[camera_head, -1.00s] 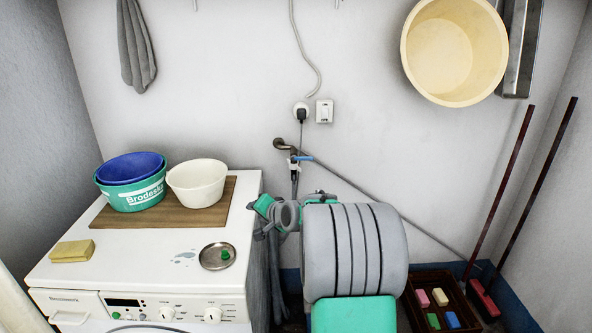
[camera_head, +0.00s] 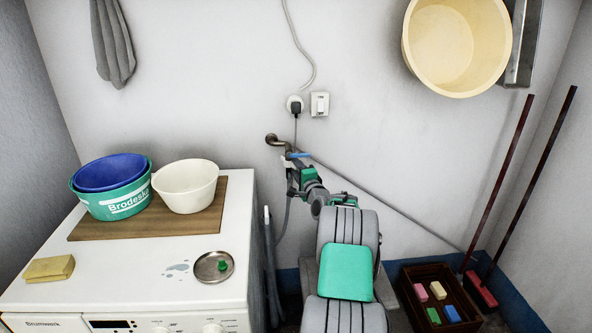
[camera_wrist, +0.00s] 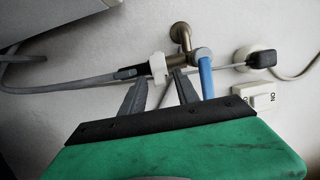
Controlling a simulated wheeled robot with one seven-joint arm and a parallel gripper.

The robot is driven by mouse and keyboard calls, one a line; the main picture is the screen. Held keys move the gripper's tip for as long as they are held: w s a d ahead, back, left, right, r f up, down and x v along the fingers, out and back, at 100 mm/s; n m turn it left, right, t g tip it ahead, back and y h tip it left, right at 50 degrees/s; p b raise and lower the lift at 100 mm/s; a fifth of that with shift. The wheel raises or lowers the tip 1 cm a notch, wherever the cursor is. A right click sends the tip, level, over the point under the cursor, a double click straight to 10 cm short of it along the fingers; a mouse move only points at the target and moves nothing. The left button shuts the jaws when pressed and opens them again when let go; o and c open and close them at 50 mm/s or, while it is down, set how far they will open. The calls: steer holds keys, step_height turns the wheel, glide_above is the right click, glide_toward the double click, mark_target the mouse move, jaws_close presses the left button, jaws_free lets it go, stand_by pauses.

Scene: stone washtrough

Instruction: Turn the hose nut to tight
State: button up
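The brass tap (camera_head: 277,140) sticks out of the back wall, and it also shows in the wrist view (camera_wrist: 181,38). Its blue lever (camera_wrist: 206,76) points down in the wrist view. The white hose nut (camera_wrist: 158,66) sits between the tap and the dark end (camera_wrist: 130,72) of the grey hose (camera_wrist: 75,81). My gripper (camera_wrist: 161,76) is open, its two grey fingers apart with tips close to the nut, one on each side in the picture. I cannot tell whether they touch it. In the head view my gripper (camera_head: 292,176) is at the tap and largely hides the nut.
The washing machine (camera_head: 120,260) stands at left with bowls (camera_head: 185,185) on a board, soap (camera_head: 49,268) and a metal dish (camera_head: 214,267). A socket (camera_head: 295,104) and switch (camera_head: 320,103) are above the tap. A crate (camera_head: 406,284) and poles (camera_head: 500,180) are at right.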

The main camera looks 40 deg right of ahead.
steer(key=shift+a, duration=0.1)
jaws_close()
stand_by(0.5)
